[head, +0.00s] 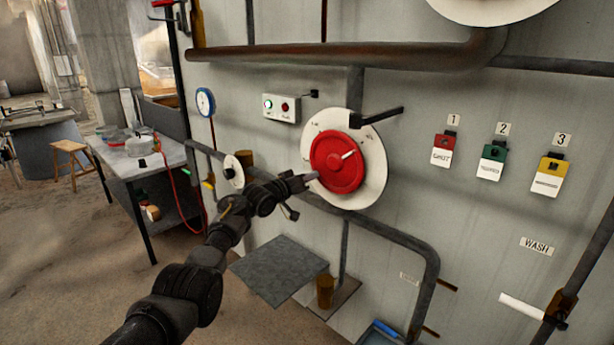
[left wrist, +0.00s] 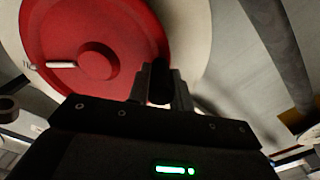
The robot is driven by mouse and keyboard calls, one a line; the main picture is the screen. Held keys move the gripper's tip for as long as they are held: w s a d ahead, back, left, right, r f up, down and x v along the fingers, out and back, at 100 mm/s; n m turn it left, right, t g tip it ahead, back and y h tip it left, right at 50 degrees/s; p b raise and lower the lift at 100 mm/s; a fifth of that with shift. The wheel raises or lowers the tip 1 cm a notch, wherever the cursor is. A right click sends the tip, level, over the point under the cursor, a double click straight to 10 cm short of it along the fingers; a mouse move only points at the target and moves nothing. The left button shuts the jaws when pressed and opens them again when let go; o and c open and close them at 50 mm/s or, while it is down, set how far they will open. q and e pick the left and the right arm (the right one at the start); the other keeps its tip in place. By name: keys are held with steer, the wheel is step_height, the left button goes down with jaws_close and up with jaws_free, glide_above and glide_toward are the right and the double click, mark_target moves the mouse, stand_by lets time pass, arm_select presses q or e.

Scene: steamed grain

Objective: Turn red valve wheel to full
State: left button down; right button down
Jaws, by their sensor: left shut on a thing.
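The red valve wheel (head: 338,162) sits on a round white dial plate (head: 374,170) on the wall, and a white pointer mark on it points to the upper right in the head view. It also fills the upper left of the left wrist view (left wrist: 95,50). My left gripper (head: 310,177) reaches the wheel's left edge, and in the left wrist view its fingers (left wrist: 160,85) are at the rim. My right gripper is not in view.
A rusty pipe (head: 330,55) runs above the wheel and a grey pipe (head: 385,232) bends below it. A dark bar (head: 383,116) juts out at the wheel's upper right. Several coloured tags (head: 492,163) hang to the right. A table (head: 125,160) stands at the left.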

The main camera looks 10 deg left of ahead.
arm_select(q)
steer(key=shift+s+d+f, duration=0.15)
steer(key=shift+d+f, duration=0.05)
steer(key=shift+f, duration=0.4)
steer(key=c, duration=1.3)
jaws_free()
steer(key=shift+s+r, duration=0.1)
steer(key=shift+o, duration=0.2)
steer(key=shift+r, duration=0.1)
steer(key=shift+s+a, duration=0.4)
steer(key=shift+s, duration=0.15)
steer(key=b+v, duration=0.2)
steer(key=v, duration=0.7)
steer(key=shift+s, duration=0.25)
